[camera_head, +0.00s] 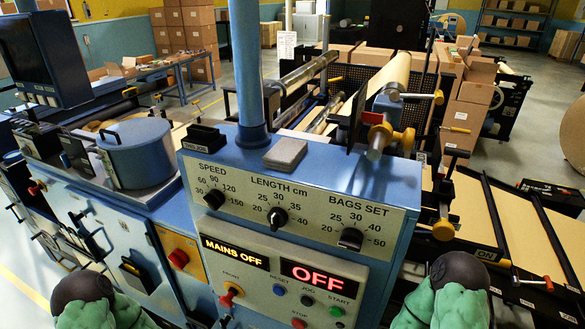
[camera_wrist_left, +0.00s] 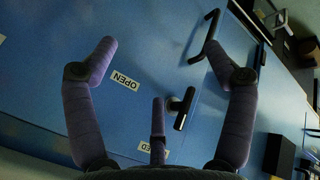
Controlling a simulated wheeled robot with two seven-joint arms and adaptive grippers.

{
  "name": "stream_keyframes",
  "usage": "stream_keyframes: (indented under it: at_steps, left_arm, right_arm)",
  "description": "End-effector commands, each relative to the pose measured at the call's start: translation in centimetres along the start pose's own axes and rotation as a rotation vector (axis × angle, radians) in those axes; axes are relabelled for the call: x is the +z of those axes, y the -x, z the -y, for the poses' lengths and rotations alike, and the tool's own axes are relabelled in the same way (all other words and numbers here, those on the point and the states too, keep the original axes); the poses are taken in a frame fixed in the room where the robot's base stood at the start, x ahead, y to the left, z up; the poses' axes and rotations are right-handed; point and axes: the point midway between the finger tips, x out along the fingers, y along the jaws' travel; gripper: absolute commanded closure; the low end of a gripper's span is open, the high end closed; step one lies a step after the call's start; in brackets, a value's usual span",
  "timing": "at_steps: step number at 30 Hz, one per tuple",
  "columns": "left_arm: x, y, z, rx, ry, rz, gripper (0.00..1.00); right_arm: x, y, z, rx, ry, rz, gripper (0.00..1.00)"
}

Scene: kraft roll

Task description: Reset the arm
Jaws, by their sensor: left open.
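My left gripper (camera_wrist_left: 161,58) shows in the left wrist view with its purple fingers spread wide and nothing between them. It faces a blue panel (camera_wrist_left: 150,60) with a label OPEN (camera_wrist_left: 125,80) and a second label partly hidden by a finger. A small black handle (camera_wrist_left: 182,108) sits on the panel just beside the lower finger; I cannot tell whether they touch. In the head view, parts of my green arms show at the bottom left and bottom right, but neither gripper is seen there. My right gripper is in no view.
A blue control console (camera_head: 330,180) stands in front, with three dials, a MAINS OFF display (camera_head: 235,252) and a red OFF display (camera_head: 323,274). A blue round pot (camera_head: 140,150) is at left. A roller machine (camera_head: 400,75) stands behind. A longer black handle (camera_wrist_left: 205,35) juts from the panel.

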Motion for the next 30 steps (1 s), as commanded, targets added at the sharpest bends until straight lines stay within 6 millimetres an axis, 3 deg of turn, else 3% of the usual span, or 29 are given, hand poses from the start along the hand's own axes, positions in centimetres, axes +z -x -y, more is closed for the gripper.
stream_keyframes:
  at_steps: [1,3,9,12,21,30]
  left_arm:
    - [2.9,0.1,0.2,-0.040,-0.042,0.069,0.16]
    - [6.2,0.5,0.7,-0.087,-0.097,0.153,0.16]
    - [14.1,2.7,2.1,-0.181,-0.234,0.377,0.16]
    - [16.8,3.5,2.8,-0.205,-0.288,0.461,0.16]
    - [17.0,-1.0,3.6,-0.183,-0.348,0.434,0.16]
    - [17.1,-2.3,3.5,-0.174,-0.376,0.425,0.16]
  right_arm:
    - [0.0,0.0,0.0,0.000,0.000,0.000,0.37]
    - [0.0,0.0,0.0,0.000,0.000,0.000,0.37]
    - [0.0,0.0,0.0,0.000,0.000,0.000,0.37]
    - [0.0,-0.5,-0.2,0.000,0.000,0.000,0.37]
    - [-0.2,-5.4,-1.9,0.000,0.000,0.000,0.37]
    - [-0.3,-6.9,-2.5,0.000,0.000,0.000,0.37]
